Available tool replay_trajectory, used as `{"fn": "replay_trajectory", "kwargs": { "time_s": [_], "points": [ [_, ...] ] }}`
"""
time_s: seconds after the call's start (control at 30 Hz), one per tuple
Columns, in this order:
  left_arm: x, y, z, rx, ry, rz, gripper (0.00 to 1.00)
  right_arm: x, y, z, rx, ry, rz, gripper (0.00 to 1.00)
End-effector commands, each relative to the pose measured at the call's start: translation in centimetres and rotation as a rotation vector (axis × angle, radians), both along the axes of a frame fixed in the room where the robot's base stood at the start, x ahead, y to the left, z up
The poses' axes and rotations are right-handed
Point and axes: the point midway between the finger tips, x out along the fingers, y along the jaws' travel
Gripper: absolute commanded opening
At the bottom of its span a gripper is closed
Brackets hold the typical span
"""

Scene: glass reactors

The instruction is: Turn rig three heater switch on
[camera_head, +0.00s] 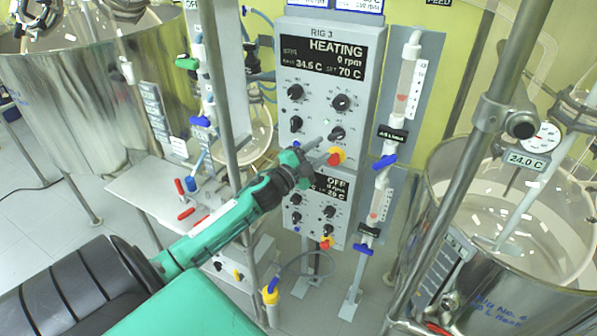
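The rig three control box (317,108) is a grey panel labelled RIG 3, in the middle of the head view. Its dark display (323,58) reads HEATING, 0 rpm, 34.5 C and set 70 C. Several black knobs sit below the display, among them a lower right knob (337,133) and a lower left knob (296,124). A small green light glows between them. My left gripper (318,158) is at the bottom of this box, just below the lower knobs, beside a red and yellow button. I cannot tell whether its fingers are apart or touch the panel. My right gripper is out of view.
A second control box (316,226) below shows OFF and is partly covered by my gripper. A metal vessel (105,85) stands left, another (540,270) right. Upright steel poles (222,90) and a side panel with blue valves (388,161) flank the boxes.

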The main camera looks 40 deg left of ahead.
Motion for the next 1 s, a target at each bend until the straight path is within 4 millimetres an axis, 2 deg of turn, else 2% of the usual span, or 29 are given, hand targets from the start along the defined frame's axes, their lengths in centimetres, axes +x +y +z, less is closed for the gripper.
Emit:
{"fn": "replay_trajectory", "kwargs": {
  "time_s": [0.03, 0.2, 0.5, 0.7, 1.0],
  "points": [
    [-0.9, 0.1, -0.6, 0.001, 0.002, -0.001, 0.37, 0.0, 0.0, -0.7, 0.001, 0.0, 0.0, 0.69],
    [-3.5, 0.4, -1.1, 0.001, 0.002, -0.001, 0.37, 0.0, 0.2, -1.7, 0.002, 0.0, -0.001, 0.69],
    [-7.1, 0.8, -1.6, 0.001, 0.002, -0.001, 0.37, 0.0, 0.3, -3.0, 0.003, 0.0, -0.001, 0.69],
    [-8.0, 0.9, -1.6, 0.002, 0.001, 0.0, 0.37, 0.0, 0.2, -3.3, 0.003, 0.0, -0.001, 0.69],
    [-8.1, 0.9, -1.5, 0.001, -0.001, -0.001, 0.37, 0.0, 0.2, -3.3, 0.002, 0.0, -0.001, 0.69]
  ]
}}
